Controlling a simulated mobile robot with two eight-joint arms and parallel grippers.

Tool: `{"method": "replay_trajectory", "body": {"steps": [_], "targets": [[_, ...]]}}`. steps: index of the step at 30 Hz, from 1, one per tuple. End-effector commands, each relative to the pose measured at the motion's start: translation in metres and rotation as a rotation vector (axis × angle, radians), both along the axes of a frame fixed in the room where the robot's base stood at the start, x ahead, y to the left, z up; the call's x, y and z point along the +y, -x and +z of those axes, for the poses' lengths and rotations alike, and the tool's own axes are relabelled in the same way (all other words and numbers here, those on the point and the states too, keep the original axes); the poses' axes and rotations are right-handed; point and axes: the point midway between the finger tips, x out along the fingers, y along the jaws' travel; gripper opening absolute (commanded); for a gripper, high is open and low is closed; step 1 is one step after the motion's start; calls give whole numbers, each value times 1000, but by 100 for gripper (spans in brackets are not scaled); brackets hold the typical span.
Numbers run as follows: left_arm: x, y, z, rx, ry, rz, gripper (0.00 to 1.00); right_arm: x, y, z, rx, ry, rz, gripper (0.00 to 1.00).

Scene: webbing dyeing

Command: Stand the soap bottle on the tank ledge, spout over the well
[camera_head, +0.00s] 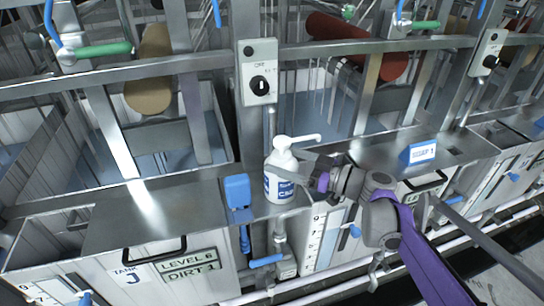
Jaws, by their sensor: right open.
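The soap bottle (279,180) is white with a blue label and a pump top. It is upright on the metal tank ledge (347,159), near the ledge's front edge. Its spout (308,138) points right; I cannot tell whether its tip is over the well (318,118) behind the ledge. My right gripper (298,170) is open at the bottle's right side, with its fingers close to the bottle; contact is unclear. They hide part of its right side. My left gripper is out of view.
A blue fitting (237,191) stands just left of the bottle. A blue SOAP 1 sign (422,151) stands on the ledge to the right. A grey switch box (258,72) hangs on a post behind. Pipes run below the ledge.

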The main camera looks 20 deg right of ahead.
Motion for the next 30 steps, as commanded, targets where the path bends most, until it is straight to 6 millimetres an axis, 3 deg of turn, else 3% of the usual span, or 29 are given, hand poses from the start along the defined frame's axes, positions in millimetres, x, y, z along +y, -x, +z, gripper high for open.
{"method": "replay_trajectory", "body": {"steps": [6, 12, 30], "targets": [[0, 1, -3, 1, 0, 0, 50, -37, 33, -1, 1, 1, -6, 88], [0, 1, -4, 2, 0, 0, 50, -57, 52, 0, 1, 0, -3, 88], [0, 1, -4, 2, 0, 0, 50, -61, 58, 0, 1, -1, 0, 88]]}}
